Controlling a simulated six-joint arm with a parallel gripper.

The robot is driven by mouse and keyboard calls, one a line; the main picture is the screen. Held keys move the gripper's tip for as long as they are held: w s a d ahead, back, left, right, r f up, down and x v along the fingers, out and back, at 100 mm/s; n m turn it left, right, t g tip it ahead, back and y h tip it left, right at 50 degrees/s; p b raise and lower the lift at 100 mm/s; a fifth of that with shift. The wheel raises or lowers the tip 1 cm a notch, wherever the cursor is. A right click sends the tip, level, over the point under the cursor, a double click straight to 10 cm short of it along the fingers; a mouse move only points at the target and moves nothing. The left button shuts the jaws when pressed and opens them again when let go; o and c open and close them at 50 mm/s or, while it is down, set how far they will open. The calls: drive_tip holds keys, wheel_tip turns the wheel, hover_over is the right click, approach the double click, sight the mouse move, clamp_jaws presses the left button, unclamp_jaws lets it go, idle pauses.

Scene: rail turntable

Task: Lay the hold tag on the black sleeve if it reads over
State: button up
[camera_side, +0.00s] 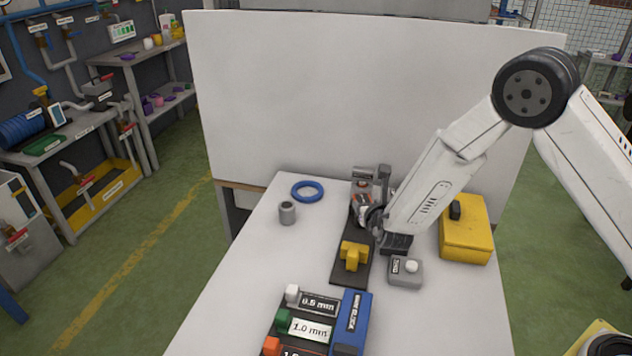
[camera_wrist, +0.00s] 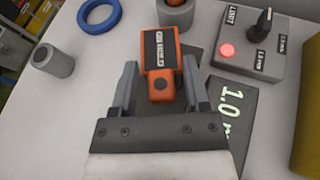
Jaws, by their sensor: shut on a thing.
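An orange hold tag with a dark label reading "HOLD" (camera_wrist: 160,50) sits between the fingers of my gripper (camera_wrist: 160,88) in the wrist view. My gripper is shut on it, above a dark strip (camera_wrist: 198,60). In the side view my gripper (camera_side: 368,216) is over the far part of the dark strip (camera_side: 345,275), partly hiding the tag. A grey hollow cylinder (camera_side: 287,213) stands upright to the left, also in the wrist view (camera_wrist: 52,61). I cannot pick out a black sleeve for sure. A dark display (camera_wrist: 232,108) shows green "1.0 m", cut off by my gripper.
A blue ring (camera_side: 307,191) lies at the back left. A yellow block (camera_side: 354,256), a grey button box (camera_side: 405,275), a yellow case (camera_side: 466,247) and a blue block (camera_side: 353,312) occupy the table.

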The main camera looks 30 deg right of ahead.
drive_tip(key=shift+f, duration=0.2)
drive_tip(key=o, duration=1.2)
drive_tip(key=shift+o, duration=0.2)
drive_tip(key=shift+r, duration=0.1)
drive_tip(key=shift+r, duration=0.1)
drive_tip(key=shift+s+a+r, duration=0.1)
drive_tip(key=shift+s+a, duration=0.1)
drive_tip(key=shift+s, duration=0.1)
drive_tip(key=v, duration=1.1)
drive_tip(key=shift+s+d+r, duration=0.15)
